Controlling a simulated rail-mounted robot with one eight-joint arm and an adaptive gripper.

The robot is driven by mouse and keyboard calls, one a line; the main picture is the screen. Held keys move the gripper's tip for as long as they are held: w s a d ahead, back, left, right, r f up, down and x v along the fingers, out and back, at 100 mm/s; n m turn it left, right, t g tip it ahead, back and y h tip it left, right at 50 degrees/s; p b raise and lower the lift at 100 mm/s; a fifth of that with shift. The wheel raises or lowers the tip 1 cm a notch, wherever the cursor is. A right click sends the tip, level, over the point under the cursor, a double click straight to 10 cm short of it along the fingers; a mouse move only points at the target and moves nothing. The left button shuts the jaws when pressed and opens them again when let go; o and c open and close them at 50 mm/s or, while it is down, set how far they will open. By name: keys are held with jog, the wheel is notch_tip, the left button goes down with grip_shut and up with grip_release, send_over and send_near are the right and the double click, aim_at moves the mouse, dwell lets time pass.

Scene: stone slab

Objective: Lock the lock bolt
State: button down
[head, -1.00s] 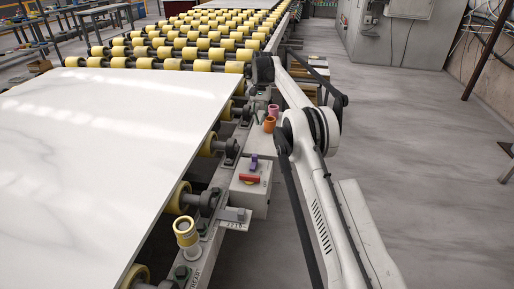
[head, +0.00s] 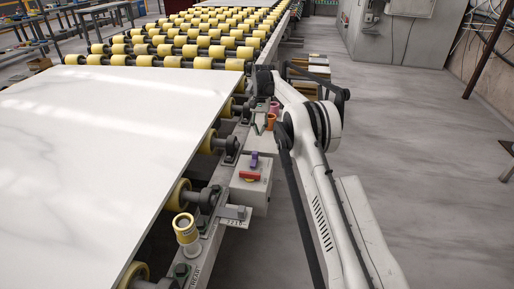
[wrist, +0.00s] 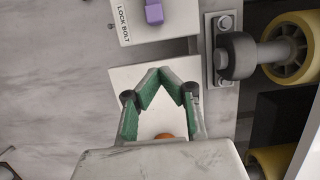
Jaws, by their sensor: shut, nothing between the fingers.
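The purple lock bolt knob (wrist: 154,12) is at the top of the wrist view, on a pale plate with a "LOCK BOLT" label (wrist: 124,24). In the head view the purple knob (head: 254,160) sits on a grey box (head: 253,190) at the slab table's side, just beyond a red handle (head: 249,175). My gripper (wrist: 158,76) has green-padded fingers, shut and empty. In the wrist view its tips lie below the knob, apart from it, over another pale plate (wrist: 125,78). An orange part (wrist: 164,136) shows below, partly hidden by my gripper.
Orange (head: 271,120) and pink (head: 275,107) pieces stand beyond the box. A yellow roller (wrist: 292,48) and its bracket are to the right of the knob in the wrist view. A white slab (head: 110,150) fills the left. The floor at right is clear.

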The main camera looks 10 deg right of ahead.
aim_at(254, 160)
jog(key=shift+s+a+f+b, duration=0.1)
jog(key=shift+s+a+f, duration=0.25)
jog(key=shift+s+f, duration=0.45)
jog(key=shift+s+a+f+b, duration=0.15)
jog(key=shift+s+a+f, duration=0.2)
jog(key=shift+s+f, duration=0.35)
jog(key=shift+s+a+f+b, duration=0.1)
jog(key=shift+s+a+f, duration=0.25)
jog(key=shift+s+f, duration=0.45)
jog(key=shift+r, duration=0.1)
